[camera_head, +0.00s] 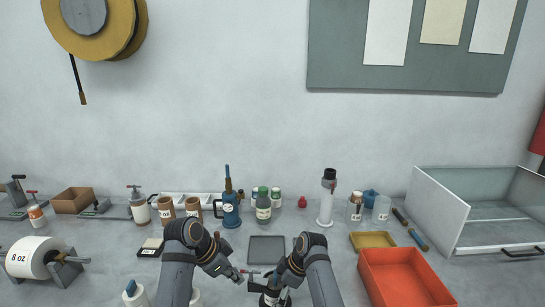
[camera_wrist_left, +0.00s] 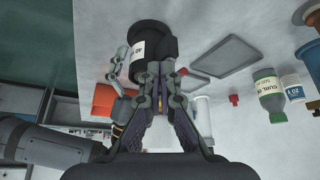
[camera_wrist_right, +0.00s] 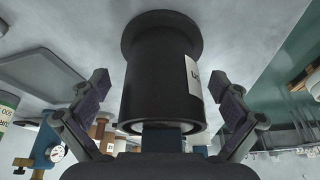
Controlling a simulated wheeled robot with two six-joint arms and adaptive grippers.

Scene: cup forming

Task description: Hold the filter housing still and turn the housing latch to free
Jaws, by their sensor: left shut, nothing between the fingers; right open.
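A dark cylinder with a white label, which looks like the filter housing (camera_head: 272,299), stands at the front of the table, partly hidden by my right gripper. My right gripper (camera_head: 270,286) is open, with its fingers on either side of the housing; in the right wrist view the housing (camera_wrist_right: 160,75) fills the space between them, with gaps at both sides. My left gripper (camera_head: 239,275) is shut and empty, just left of the housing. In the left wrist view its closed tips (camera_wrist_left: 163,72) are close by the housing (camera_wrist_left: 150,45); contact is unclear. I cannot make out the latch clearly.
A flat grey tray (camera_head: 266,249) lies just behind the grippers. An orange bin (camera_head: 405,278) stands to the right, and a paper roll (camera_head: 35,257) on a holder to the left. Bottles and a blue canister (camera_head: 229,212) line the back.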

